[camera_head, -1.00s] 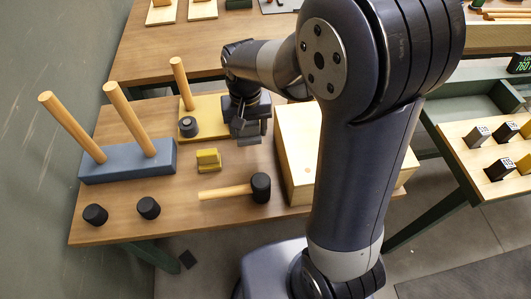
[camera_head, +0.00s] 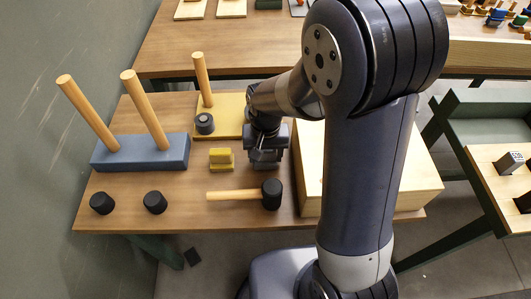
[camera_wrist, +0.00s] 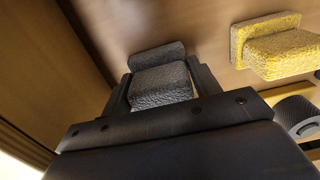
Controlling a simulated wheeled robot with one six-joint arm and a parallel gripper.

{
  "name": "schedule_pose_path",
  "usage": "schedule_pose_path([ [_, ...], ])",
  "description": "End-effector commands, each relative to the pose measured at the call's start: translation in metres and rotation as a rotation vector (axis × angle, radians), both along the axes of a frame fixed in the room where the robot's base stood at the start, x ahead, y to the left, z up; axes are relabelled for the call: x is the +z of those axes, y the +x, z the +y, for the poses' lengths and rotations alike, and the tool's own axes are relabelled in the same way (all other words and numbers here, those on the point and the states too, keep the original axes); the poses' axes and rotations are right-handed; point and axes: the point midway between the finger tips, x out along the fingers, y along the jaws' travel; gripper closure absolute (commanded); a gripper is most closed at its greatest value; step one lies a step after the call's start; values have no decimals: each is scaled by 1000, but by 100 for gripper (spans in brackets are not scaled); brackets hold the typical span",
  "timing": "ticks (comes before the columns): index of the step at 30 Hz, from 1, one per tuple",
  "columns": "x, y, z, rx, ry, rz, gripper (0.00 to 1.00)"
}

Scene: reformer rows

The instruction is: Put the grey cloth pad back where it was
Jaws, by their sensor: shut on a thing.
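The dark grey cloth pad (camera_wrist: 162,84) is between the two fingers of my gripper (camera_wrist: 160,78) in the wrist view. It has a rough block and a wider strip beyond it, like the yellow pad. In the head view my gripper (camera_head: 264,158) is low over the wooden table, behind the mallet's black head and right of the yellow pad (camera_head: 221,158). The yellow pad also shows at the upper right of the wrist view (camera_wrist: 275,45). I cannot tell whether the grey pad touches the table.
A mallet (camera_head: 235,196) lies in front of my gripper. A pale wooden box (camera_head: 308,190) stands close on the right. A yellow board (camera_head: 232,108) with a peg and grey ring lies behind. A blue base (camera_head: 140,153) with two pegs and two black knobs are left.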

Motion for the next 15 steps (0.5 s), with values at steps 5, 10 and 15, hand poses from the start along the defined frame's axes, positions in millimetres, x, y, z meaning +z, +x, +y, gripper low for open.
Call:
schedule_pose_path([
  [5, 0, 0, 0, 0, 0, -1, 63],
  [10, -4, 0, 0, 0, 0, 0, 41],
  [15, -3, 0, 0, 0, 0, 0, 27],
])
